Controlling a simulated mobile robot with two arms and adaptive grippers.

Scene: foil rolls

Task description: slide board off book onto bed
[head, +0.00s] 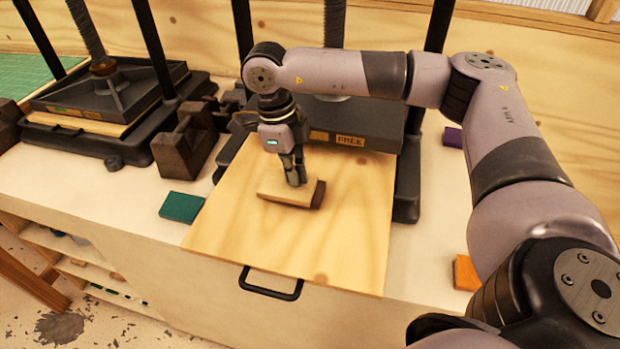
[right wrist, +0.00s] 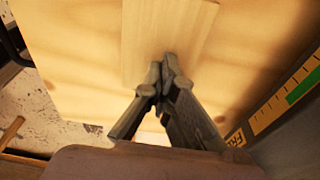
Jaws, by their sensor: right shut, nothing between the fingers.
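A wide pale plywood board (head: 340,240) lies under the press marked FREE, its front reaching over the bench's front edge. A small pale wooden piece (head: 275,193) lies on it, with a dark brown block or edge (head: 318,195) at its right end; I cannot tell whether this is the book. My right gripper (head: 296,184) points down, shut and empty, with its tips at the small piece; contact is unclear. In the right wrist view the shut fingertips (right wrist: 168,66) stand over the small piece (right wrist: 160,30). The press bed is mostly hidden by the plywood. My left gripper is out of view.
The dark press (head: 375,130) stands just behind the gripper. A second press (head: 105,105) and dark iron weights (head: 185,145) stand to the left. A green book (head: 181,207) and an orange block (head: 466,272) lie on the bench. A black handle (head: 270,284) sits below the board.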

